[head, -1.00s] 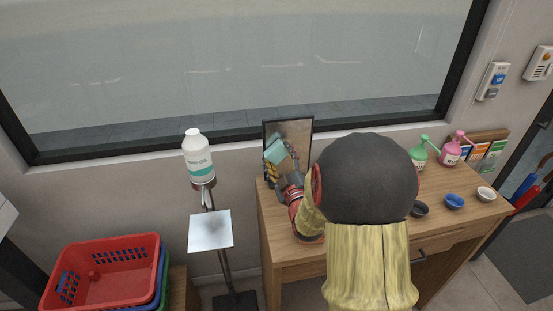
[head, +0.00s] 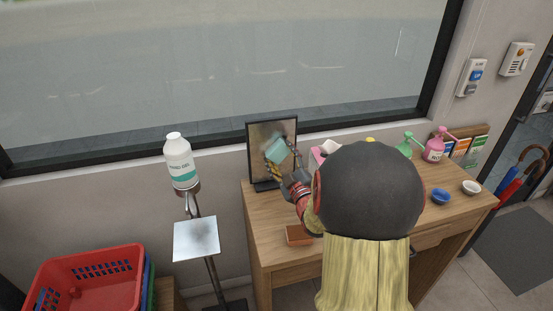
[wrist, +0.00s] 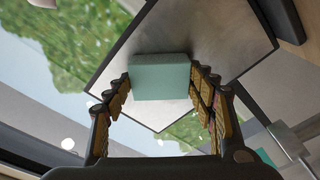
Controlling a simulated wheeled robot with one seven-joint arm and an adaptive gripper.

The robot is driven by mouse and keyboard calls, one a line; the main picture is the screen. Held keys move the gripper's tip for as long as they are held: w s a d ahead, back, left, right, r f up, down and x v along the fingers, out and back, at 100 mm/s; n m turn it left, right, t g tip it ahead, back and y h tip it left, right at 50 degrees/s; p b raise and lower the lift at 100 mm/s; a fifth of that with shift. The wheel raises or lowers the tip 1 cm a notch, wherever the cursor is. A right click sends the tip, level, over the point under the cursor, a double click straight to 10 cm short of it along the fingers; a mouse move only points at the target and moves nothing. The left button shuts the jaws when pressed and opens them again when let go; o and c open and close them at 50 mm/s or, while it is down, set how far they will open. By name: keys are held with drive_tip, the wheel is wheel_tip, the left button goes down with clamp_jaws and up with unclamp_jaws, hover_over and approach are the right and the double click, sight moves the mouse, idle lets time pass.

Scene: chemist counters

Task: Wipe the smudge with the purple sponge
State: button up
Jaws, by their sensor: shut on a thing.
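My gripper (wrist: 160,85) is shut on a teal sponge (wrist: 160,77), with its fingers on both sides of it. In the head view the teal sponge (head: 276,150) is in front of a dark-framed upright panel, like a mirror (head: 262,134), at the desk's left end. The panel's grey surface (wrist: 205,38) lies behind the sponge in the wrist view. I cannot tell whether they touch. The held sponge looks teal, and I see no clearly purple sponge. I cannot clearly make out a smudge on the panel.
An orange-brown block (head: 298,235) lies on the wooden desk (head: 262,222). A pink box (head: 318,156), pump bottles (head: 435,147) and small bowls (head: 440,196) stand farther right. A white bottle (head: 179,160) on a stand and a red basket (head: 85,280) are at left.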

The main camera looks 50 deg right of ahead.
drive_tip(key=s+d, duration=0.1)
drive_tip(key=s+d+b, duration=0.1)
drive_tip(key=d, duration=0.1)
idle(0.4)
drive_tip(key=shift+w+b, duration=0.15)
drive_tip(key=shift+b, duration=0.4)
drive_tip(key=shift+a, duration=0.1)
